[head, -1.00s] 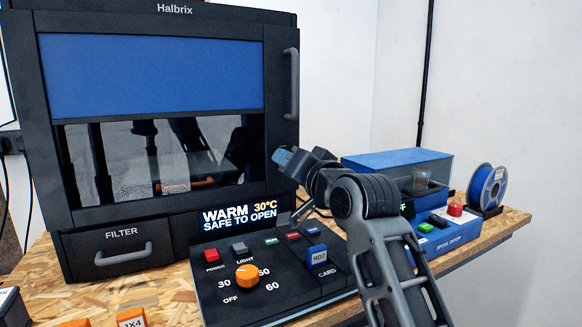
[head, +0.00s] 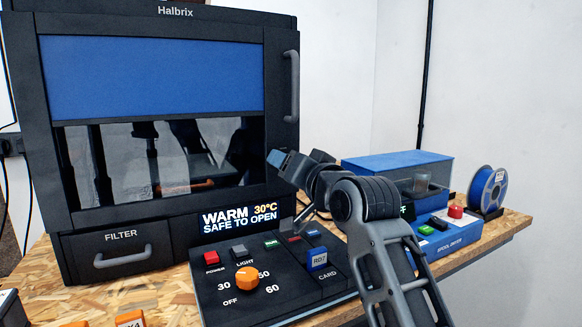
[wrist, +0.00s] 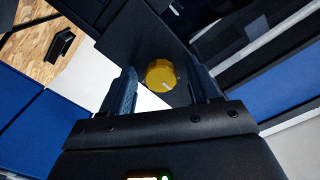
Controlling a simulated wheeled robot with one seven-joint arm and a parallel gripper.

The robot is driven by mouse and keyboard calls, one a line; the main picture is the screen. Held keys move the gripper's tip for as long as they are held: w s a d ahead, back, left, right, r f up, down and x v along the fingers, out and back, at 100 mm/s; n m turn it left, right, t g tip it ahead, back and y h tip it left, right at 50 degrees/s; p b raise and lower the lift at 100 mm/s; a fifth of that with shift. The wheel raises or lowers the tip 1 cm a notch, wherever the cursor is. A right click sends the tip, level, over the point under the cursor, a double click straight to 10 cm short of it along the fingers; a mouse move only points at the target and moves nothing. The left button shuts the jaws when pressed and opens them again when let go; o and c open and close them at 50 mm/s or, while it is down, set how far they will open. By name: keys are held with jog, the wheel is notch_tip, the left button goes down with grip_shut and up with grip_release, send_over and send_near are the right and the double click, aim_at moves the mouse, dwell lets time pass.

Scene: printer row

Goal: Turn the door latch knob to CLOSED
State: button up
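A round yellow knob (wrist: 161,76) with a short white pointer mark sits on a dark panel in the wrist view. The mark points toward the picture's lower right. No OPEN or CLOSED lettering is readable beside it. My gripper (wrist: 164,73) is open, one finger on each side of the knob, with visible gaps to both. In the head view my gripper (head: 278,160) is at the right edge of the Halbrix printer (head: 46,110), below its door handle (head: 291,85). The knob is not visible in the head view.
The printer display (head: 239,218) reads WARM 30°C, SAFE TO OPEN. A control panel (head: 215,262) with an orange dial (head: 247,279) and a blue RD7 card (head: 318,258) lies in front. A spool dryer (head: 455,230) and blue spool (head: 487,190) stand right.

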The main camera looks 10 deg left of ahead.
jog(key=b+v, duration=0.1)
jog(key=v, duration=0.7)
jog(key=shift+d, duration=0.1)
dwell(0.4)
